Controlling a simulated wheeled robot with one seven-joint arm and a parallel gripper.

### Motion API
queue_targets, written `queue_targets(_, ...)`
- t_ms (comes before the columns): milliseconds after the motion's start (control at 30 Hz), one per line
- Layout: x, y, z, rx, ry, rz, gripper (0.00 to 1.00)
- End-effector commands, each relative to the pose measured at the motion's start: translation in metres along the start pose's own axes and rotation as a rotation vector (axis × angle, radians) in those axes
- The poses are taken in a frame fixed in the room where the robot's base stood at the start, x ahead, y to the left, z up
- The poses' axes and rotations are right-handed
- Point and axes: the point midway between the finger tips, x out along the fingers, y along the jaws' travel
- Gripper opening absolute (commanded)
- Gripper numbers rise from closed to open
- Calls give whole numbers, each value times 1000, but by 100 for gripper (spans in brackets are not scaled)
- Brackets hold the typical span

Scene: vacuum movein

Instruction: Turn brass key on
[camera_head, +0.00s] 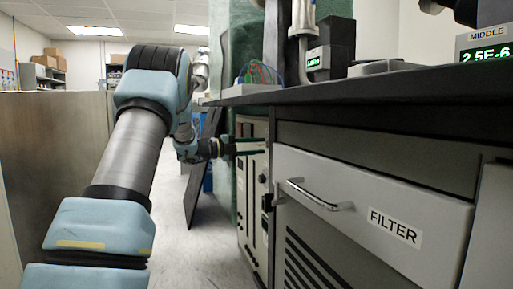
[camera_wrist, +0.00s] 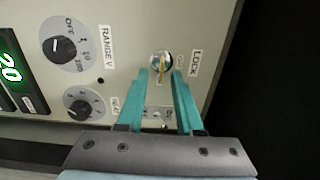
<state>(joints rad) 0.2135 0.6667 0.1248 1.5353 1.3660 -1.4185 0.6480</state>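The brass key (camera_wrist: 161,66) stands in a round silver lock on a light panel, beside a label reading LOCK, in the wrist view. My gripper (camera_wrist: 160,72) has two teal fingers, spread apart, one on each side of the key just below the lock in the picture. A gap shows between each finger and the key, so the gripper is not closed on it. How deep the tips reach along the key, I cannot tell. In the head view my gripper (camera_head: 262,146) points right at the instrument panel (camera_head: 246,185) under the counter; the key is hidden there.
Two dark knobs, the upper one (camera_wrist: 70,45) beside a RANGE V label and a lower one (camera_wrist: 83,103), sit left of the lock. A green display (camera_wrist: 10,68) is at the far left. The black counter (camera_head: 400,88) overhangs a FILTER drawer with a handle (camera_head: 318,197).

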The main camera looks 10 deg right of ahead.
Motion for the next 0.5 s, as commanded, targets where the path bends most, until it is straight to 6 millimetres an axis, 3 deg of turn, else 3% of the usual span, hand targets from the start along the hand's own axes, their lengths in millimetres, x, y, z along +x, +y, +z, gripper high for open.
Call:
queue_targets(267,-8,-2,1,0,-2,0,35)
queue_targets(500,-51,-3,1,-2,-4,1,35)
